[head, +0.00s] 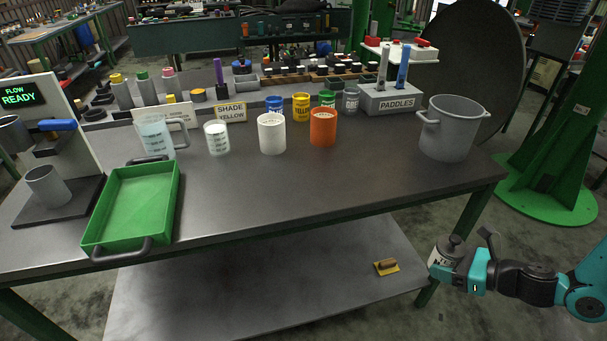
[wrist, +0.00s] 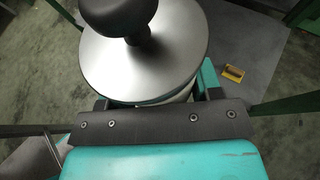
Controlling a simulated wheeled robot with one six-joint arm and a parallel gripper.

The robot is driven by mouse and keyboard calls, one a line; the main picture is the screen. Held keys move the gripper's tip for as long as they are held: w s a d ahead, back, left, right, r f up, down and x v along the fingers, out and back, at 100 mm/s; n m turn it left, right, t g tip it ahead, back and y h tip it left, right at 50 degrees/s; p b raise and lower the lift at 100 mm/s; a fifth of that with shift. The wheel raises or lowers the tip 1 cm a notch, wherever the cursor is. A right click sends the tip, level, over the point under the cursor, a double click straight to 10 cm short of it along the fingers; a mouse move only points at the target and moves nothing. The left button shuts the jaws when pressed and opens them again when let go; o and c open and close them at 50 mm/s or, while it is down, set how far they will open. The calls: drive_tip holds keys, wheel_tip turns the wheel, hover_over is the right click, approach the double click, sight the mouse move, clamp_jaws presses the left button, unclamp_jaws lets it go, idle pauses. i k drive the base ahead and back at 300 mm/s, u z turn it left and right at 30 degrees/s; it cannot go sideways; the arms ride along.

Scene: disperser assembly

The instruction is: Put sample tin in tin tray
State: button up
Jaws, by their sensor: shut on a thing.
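My gripper (head: 455,272) is at the lower right of the head view, beyond the table's right front corner and below the tabletop. It is shut on the sample tin (head: 440,256), a small round tin with a pale label, a metal lid and a dark knob on top. In the wrist view the tin's lid (wrist: 145,65) fills the upper middle, between the gripper fingers (wrist: 155,100); the tin's lower body is mostly hidden. The green tray (head: 131,205) with dark handles, which looks like the tin tray, lies empty on the table's left front.
The table (head: 330,185) is clear across its middle front. A grey pot (head: 450,128) stands at the right end. White (head: 272,133) and orange (head: 323,127) cups, jugs and paint tins stand along the back. A dispenser (head: 45,150) is at left. A yellow-based brush (head: 386,267) lies on the lower shelf.

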sight(130, 201)
drive_tip(key=z, duration=2.25)
drive_tip(key=k, duration=2.1)
drive_tip(key=u, duration=2.75)
